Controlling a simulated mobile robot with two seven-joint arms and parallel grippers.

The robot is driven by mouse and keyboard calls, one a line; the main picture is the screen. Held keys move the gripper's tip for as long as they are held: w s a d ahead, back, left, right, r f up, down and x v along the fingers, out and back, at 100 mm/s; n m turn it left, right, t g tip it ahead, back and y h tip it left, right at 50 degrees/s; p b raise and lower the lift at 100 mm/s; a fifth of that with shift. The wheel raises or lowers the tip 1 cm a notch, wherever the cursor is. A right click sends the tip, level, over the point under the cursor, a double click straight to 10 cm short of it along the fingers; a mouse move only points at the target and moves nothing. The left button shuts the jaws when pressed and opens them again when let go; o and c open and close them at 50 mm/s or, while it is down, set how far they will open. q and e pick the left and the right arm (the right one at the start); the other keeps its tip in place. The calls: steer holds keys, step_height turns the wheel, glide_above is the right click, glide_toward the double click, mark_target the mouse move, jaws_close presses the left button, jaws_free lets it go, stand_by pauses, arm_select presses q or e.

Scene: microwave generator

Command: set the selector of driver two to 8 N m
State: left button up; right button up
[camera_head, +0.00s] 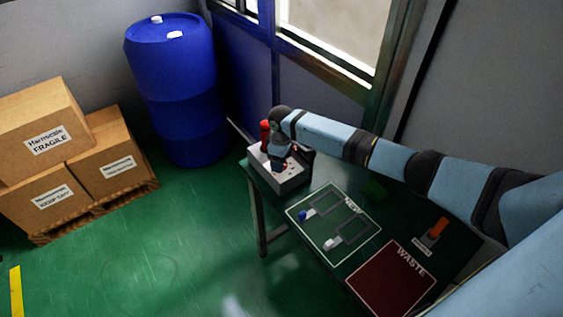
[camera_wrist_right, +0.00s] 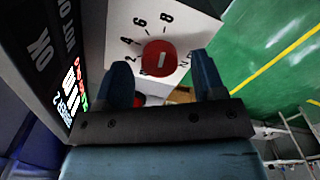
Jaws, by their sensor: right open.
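The red selector knob (camera_wrist_right: 153,57) sits on a white panel (camera_wrist_right: 193,38) in the right wrist view. Printed figures 2, 4, 6 and 8 run around it. A short pale mark on the knob runs roughly up and down in the picture; I cannot tell which figure it points at. My right gripper (camera_wrist_right: 163,66) is open, with its two dark blue fingers apart on either side of the knob's lower part; contact cannot be told. My left gripper is out of view.
A black panel (camera_wrist_right: 52,62) with lit text stands close left of the knob. The dark table (camera_head: 262,205) carries a white-outlined mat (camera_head: 325,240), a red WASTE area (camera_head: 388,283) and an orange-handled item (camera_head: 437,230). A blue barrel (camera_head: 178,95) and boxes (camera_head: 100,160) stand left on the floor.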

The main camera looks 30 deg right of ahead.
step_height(320, 180, up, 12)
steer(key=shift+r+b, duration=0.25)
steer(key=shift+b, duration=0.15)
stand_by(0.3)
steer(key=s+a+f+m+t+y+p, duration=0.1)
steer(key=s+a+f+t+y, duration=0.35)
steer(key=s+a+f, duration=1.05)
steer(key=s+d+m+t+p, duration=0.1)
steer(key=s+m+t, duration=0.1)
steer(key=s, duration=0.7)
steer(key=s+d+m+t+h, duration=0.1)
steer(key=s+t, duration=0.3)
steer(key=s, duration=0.6)
steer(key=shift+d+f+m+p, duration=0.15)
steer(key=shift+d+m+p, duration=0.15)
steer(key=shift+m+p, duration=0.1)
steer(key=shift+t, duration=0.25)
